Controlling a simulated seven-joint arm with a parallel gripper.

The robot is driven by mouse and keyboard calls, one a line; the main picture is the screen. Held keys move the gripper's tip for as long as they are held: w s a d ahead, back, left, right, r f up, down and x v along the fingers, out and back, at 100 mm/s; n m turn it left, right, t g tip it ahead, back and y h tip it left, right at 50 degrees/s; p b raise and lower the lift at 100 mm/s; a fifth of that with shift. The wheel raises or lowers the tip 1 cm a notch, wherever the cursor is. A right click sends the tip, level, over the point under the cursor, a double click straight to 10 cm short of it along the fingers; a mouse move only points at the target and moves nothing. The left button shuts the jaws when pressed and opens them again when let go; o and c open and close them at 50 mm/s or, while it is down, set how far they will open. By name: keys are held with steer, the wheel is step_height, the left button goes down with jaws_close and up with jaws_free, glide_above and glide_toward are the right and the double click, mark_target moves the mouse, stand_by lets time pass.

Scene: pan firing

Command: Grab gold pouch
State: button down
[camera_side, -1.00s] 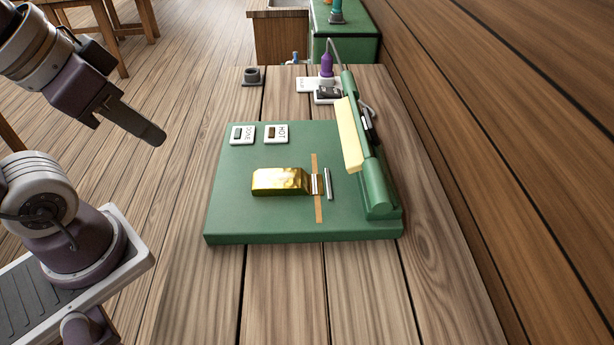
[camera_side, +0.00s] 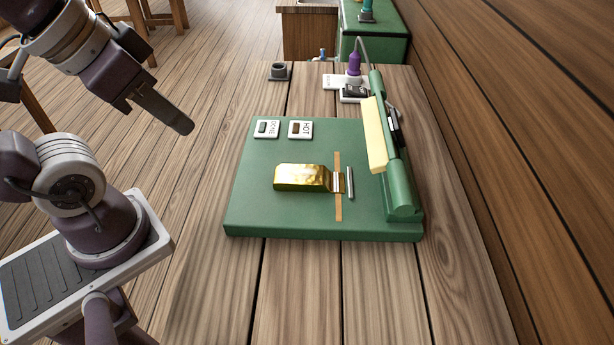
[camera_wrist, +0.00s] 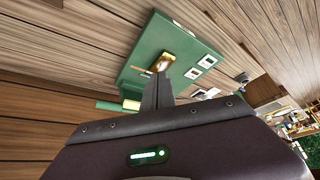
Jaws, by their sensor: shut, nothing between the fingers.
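The gold pouch (camera_side: 301,177) is shiny and lies flat on the green sealing base. Its narrow right end lies on an orange-brown strip (camera_side: 338,205), close to a thin metal bar (camera_side: 350,182). In the wrist view the pouch (camera_wrist: 163,61) shows just beyond my fingertips, partly hidden by them. My gripper (camera_side: 187,124) is shut and empty, up in the air to the left of the base and apart from the pouch. Its closed fingers (camera_wrist: 158,82) also show in the wrist view.
The green base (camera_side: 270,222) sits on a wooden table and carries a raised green arm (camera_side: 402,195) with a pale yellow block (camera_side: 374,135) on the right. Labels marked HOT (camera_side: 300,130) and DONE (camera_side: 266,129) lie at its back left.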

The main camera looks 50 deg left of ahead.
steer(key=shift+c, duration=2.2)
jaws_free()
